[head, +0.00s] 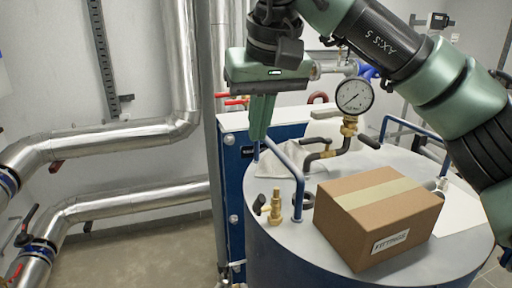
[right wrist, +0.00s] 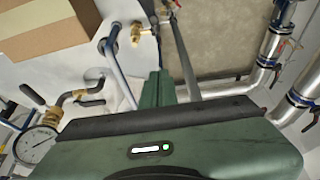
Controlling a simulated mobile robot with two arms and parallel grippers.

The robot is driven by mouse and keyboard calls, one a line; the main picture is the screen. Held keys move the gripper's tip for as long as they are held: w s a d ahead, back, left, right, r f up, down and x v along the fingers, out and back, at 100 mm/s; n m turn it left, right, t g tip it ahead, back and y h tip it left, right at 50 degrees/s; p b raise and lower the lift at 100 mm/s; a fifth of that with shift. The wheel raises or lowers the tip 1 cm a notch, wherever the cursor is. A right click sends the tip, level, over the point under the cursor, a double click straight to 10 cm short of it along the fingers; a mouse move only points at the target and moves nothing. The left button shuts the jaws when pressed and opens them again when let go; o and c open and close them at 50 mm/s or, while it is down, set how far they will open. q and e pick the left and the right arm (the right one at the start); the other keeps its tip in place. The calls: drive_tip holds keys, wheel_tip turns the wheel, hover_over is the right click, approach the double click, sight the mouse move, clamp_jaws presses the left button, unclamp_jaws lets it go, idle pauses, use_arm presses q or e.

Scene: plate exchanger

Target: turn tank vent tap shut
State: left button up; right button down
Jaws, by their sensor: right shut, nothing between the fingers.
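A small brass tap (head: 275,208) with a dark lever stands on the tank top, near its left edge; I take it for the tank vent tap. In the right wrist view brass fittings (right wrist: 137,34) show beyond the fingertips, but their lever position is unclear. My right gripper (head: 257,137) points down above and behind the tap, apart from it. Its green fingers are together and empty, also in the right wrist view (right wrist: 157,74). My left gripper is not in view.
A cardboard box (head: 375,215) stands on the tank (head: 310,262) right of the tap. A blue rail (head: 297,180) rises close beside the tap. A pressure gauge (head: 354,96) and a black-handled valve (head: 320,155) stand behind. Silver pipes (head: 110,135) run along the left wall.

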sight(258, 206)
wheel_tip(258, 206, down, 11)
drive_tip(key=p, duration=0.3)
drive_tip(key=shift+r+p, duration=0.1)
drive_tip(key=shift+p, duration=0.2)
drive_tip(key=shift+f, duration=0.2)
